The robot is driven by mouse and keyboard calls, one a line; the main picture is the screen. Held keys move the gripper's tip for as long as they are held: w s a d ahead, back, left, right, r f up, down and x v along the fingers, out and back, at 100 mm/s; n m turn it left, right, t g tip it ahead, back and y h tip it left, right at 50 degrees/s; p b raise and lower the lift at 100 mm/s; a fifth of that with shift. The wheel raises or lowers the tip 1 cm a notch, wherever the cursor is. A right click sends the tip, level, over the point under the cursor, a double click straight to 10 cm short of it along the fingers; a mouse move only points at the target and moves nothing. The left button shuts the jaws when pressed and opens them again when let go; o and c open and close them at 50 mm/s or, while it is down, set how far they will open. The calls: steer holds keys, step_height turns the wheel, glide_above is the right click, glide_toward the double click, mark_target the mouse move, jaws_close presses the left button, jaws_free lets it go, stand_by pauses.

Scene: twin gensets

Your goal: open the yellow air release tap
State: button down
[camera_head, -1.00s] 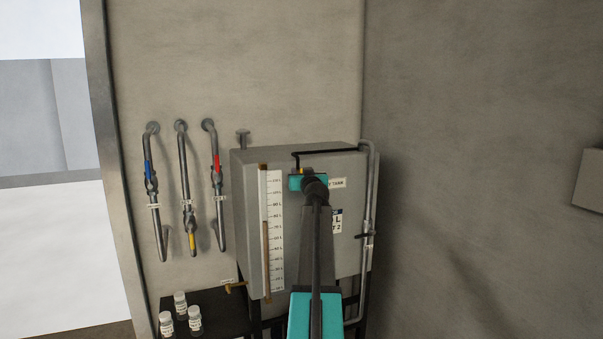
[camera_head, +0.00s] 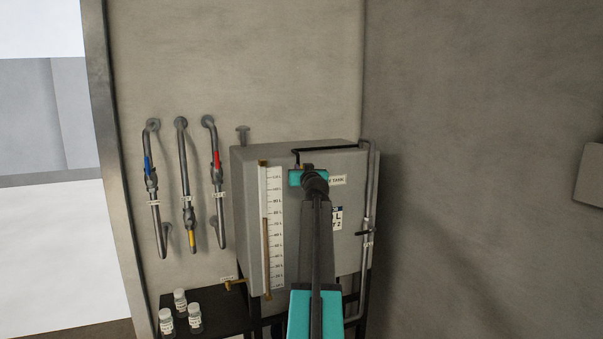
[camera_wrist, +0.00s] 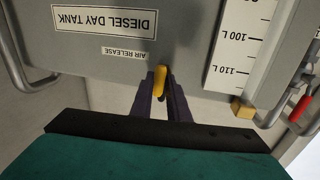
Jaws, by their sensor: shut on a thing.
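The yellow air release tap (camera_wrist: 160,78) shows in the wrist view as a short lever between the two dark fingers. My gripper (camera_wrist: 161,83) is shut on it, with a finger on each side. The lever runs nearly straight up and down in that view. The AIR RELEASE label (camera_wrist: 124,53) is beside it on the grey diesel day tank (camera_wrist: 190,55), and lettering appears upside down. In the head view my teal wrist and arm cover the tap and fingers at the top front of the tank (camera_head: 250,205).
A sight gauge with a litre scale (camera_head: 275,230) stands left of my arm. Pipes with blue, red and yellow valve handles (camera_head: 193,239) are on the wall at left. Small bottles (camera_head: 180,300) stand on a dark shelf. A pipe (camera_head: 368,220) runs down the tank's right side.

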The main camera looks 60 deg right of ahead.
steer(key=c, duration=1.7)
jaws_free()
steer(key=shift+s+a, duration=0.1)
steer(key=shift+s, duration=0.05)
steer(key=shift+b+v, duration=1.6)
steer(key=shift+v, duration=5.15)
